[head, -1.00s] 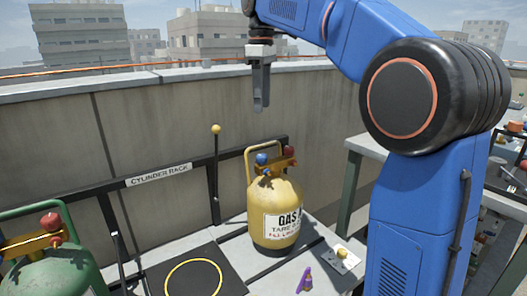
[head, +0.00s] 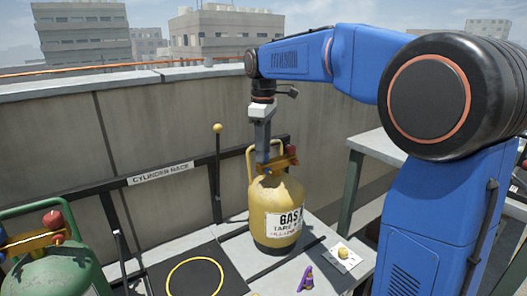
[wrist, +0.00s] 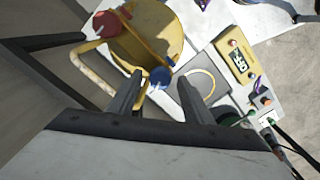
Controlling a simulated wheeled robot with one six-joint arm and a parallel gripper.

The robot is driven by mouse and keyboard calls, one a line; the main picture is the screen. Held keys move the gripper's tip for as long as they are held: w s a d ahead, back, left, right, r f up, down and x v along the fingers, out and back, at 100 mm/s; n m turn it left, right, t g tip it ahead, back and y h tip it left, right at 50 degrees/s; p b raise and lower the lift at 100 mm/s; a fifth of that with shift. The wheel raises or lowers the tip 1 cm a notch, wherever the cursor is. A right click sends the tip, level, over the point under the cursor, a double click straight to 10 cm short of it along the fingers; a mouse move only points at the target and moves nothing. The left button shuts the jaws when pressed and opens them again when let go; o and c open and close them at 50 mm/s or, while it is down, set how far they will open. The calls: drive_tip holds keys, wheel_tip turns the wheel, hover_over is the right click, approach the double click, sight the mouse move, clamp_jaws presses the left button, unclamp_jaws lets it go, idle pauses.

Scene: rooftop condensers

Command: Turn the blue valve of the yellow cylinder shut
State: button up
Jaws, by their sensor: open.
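The yellow cylinder (head: 262,215) stands upright on the grey bench, with a label reading GAS and a handle loop on top. Its red valve (head: 291,150) shows at the right of its top. My gripper (head: 263,158) points down at the cylinder's top and hides the blue valve in the head view. In the wrist view, the blue valve (wrist: 160,77) lies between the tips of my open gripper (wrist: 160,84), beside the yellow cylinder body (wrist: 150,42) and across from the red valve (wrist: 105,24). I cannot tell whether the fingers touch it.
A green cylinder (head: 62,275) with its own red valve stands at the left. A yellow ring (head: 193,282) lies on a black mat. A purple object (head: 306,280) and a yellow knob on a plate (head: 343,252) are at front right. A yellow-knobbed post (head: 217,165) rises behind.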

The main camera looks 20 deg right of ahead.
drive_tip(key=shift+f, duration=0.45)
drive_tip(key=c, duration=1.1)
drive_tip(key=shift+o, duration=0.2)
drive_tip(key=shift+m, duration=2.5)
drive_tip(key=o, duration=1.1)
drive_tip(key=shift+c, duration=0.2)
